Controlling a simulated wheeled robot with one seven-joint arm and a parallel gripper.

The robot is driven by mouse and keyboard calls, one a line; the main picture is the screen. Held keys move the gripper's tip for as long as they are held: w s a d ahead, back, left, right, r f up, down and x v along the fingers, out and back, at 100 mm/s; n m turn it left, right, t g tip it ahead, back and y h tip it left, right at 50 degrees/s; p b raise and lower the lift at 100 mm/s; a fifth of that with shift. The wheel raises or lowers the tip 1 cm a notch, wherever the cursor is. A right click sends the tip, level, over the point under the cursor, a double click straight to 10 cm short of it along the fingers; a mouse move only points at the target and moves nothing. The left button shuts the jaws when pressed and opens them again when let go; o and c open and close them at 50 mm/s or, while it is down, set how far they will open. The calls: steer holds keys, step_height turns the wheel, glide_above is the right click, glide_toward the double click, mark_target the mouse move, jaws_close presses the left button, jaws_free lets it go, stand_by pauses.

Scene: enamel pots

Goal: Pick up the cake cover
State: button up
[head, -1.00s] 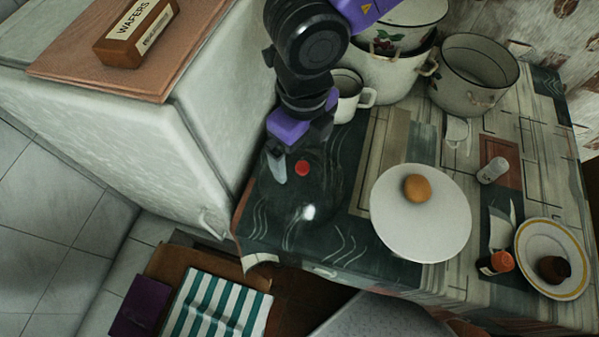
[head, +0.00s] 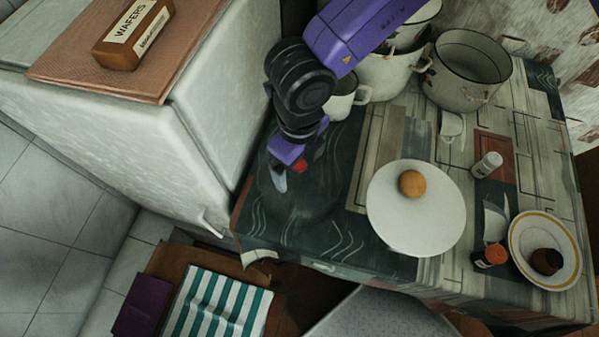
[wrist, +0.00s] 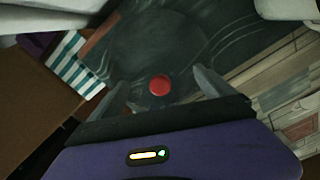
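The cake cover (head: 312,200) is a clear, see-through dome with a red knob on top, standing on the dark end of the patterned table. Its outline is faint. My gripper (head: 289,175) is above it, pointing down, close to the red knob. In the wrist view, the red knob of the cake cover (wrist: 160,85) shows between the two spread fingers of my gripper (wrist: 164,88), with a gap on each side. The gripper is open and holds nothing. Whether the fingertips are level with the knob is hard to tell.
A white plate with an orange ball-shaped item (head: 412,184) is right of the cover. A white mug (head: 341,100) and enamel pots (head: 467,72) stand behind. A shaker (head: 487,165), an orange-capped jar (head: 489,257) and a yellow-rimmed plate (head: 520,236) are further right. A white cabinet (head: 205,140) rises at left.

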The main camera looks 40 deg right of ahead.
steer(key=shift+f, duration=0.1)
steer(key=c, duration=1.1)
steer(key=shift+c, duration=0.5)
steer(key=shift+s+f, duration=0.1)
